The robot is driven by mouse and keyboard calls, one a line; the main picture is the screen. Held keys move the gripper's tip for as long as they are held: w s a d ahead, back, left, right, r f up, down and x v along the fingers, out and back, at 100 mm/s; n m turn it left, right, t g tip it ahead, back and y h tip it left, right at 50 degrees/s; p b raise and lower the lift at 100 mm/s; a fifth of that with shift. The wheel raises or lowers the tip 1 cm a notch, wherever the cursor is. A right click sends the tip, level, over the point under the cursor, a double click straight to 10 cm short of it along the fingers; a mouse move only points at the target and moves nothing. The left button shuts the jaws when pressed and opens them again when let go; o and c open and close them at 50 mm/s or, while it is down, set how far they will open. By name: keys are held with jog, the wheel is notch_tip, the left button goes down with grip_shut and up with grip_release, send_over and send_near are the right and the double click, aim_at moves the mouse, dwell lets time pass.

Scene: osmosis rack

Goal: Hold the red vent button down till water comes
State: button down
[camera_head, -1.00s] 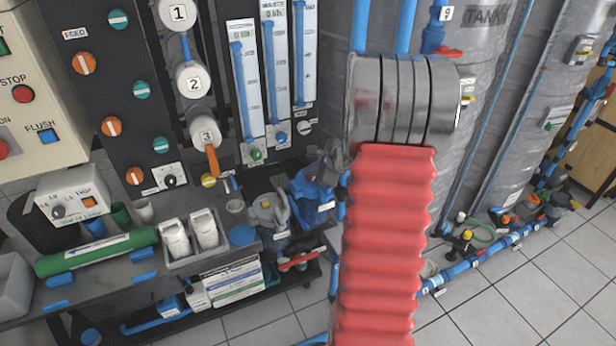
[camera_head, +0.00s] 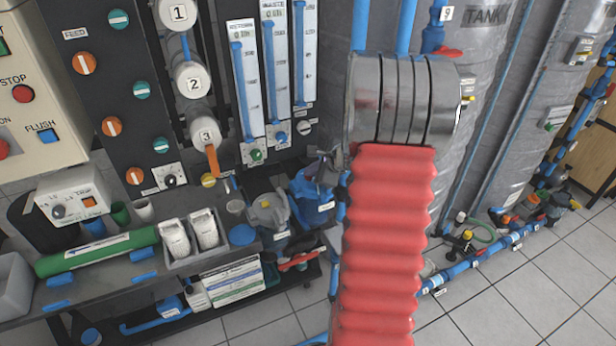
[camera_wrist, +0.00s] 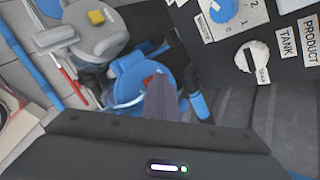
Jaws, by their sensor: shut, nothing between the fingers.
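The red vent button (camera_wrist: 148,80) is a small red spot on top of the blue filter housing (camera_wrist: 128,88) in the wrist view. The housing (camera_head: 312,192) also shows in the head view, left of my red-sleeved arm; its button is not clear there. My gripper (camera_wrist: 160,82) shows as dark, tapered fingers held together, empty, with the tips right beside and partly over the red button. I cannot tell whether they touch or press it. No water shows around the button.
A grey housing with a yellow button (camera_wrist: 96,17) stands beside the blue one. A dark panel with a blue knob (camera_wrist: 222,8) and a white knob (camera_wrist: 257,55) is at the right in the wrist view. A bench with white cartridges (camera_head: 190,235) is at the left in the head view.

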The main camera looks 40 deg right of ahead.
dwell(0.5)
jog(key=shift+r, duration=0.85)
jog(key=shift+r, duration=0.1)
notch_tip(320, 180, up, 5)
jog(key=shift+f, duration=0.1)
dwell(0.4)
dwell(0.5)
